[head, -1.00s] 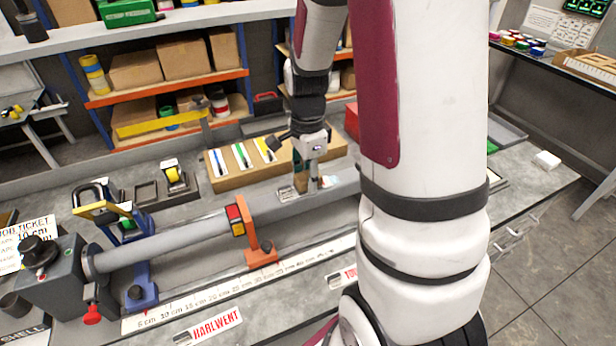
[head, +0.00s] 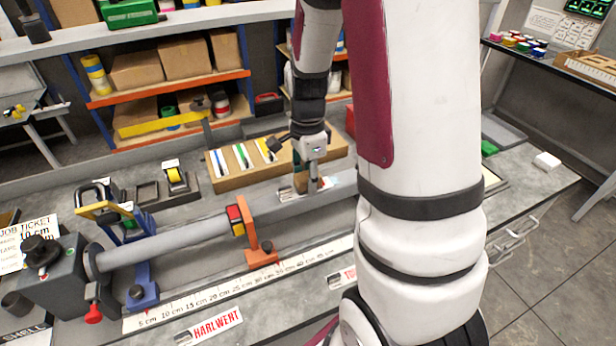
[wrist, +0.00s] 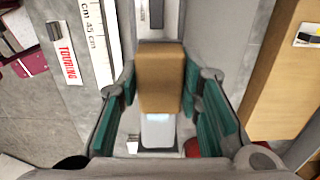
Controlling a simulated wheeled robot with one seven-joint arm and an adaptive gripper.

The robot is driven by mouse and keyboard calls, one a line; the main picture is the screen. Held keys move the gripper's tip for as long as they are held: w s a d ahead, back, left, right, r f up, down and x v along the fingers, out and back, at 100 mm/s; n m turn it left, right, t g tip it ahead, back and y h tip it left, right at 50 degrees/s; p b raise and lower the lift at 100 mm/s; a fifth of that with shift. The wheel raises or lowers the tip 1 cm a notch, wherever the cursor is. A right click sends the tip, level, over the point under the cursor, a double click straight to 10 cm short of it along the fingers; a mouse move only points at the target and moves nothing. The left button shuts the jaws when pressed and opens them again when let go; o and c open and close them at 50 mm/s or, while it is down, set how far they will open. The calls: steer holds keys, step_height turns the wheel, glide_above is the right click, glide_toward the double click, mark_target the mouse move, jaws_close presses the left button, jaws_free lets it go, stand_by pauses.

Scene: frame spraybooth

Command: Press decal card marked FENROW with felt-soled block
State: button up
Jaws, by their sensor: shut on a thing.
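My gripper (wrist: 161,100) is shut on a tan wooden block (wrist: 160,78), held between its green pads. In the head view my gripper (head: 308,178) is low over the grey tube (head: 270,211) on the bench, with the block partly hidden by the fingers. A small pale card (head: 287,195) lies beside the block's lower end, and its marking is too small to read. The block's sole is hidden, so I cannot tell whether it touches the tube. No card marked FENROW can be read.

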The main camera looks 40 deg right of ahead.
mark_target(329, 182)
steer(key=shift+s+d+f, duration=0.1)
steer(key=shift+s+d, duration=0.2)
steer(key=shift+d, duration=0.55)
steer(key=shift+s+d, duration=0.3)
steer(key=shift+d, duration=0.55)
steer(key=shift+s+d+f, duration=0.1)
steer(key=shift+s+d, duration=0.2)
steer(key=shift+d, duration=0.55)
jaws_close()
steer(key=shift+w+a+r, duration=0.1)
steer(key=shift+w+a, duration=0.15)
steer(key=shift+a, duration=0.65)
steer(key=shift+w+a+r, duration=0.1)
steer(key=shift+w+a, duration=0.15)
steer(key=shift+a, duration=0.65)
steer(key=shift+s+d, duration=0.25)
steer(key=shift+d, duration=0.65)
steer(key=shift+s+d, duration=0.25)
steer(key=shift+d, duration=0.65)
steer(key=shift+r+p, duration=0.1)
steer(key=shift+p, duration=0.2)
step_height(329, 182, up, 7)
steer(key=p, duration=0.3)
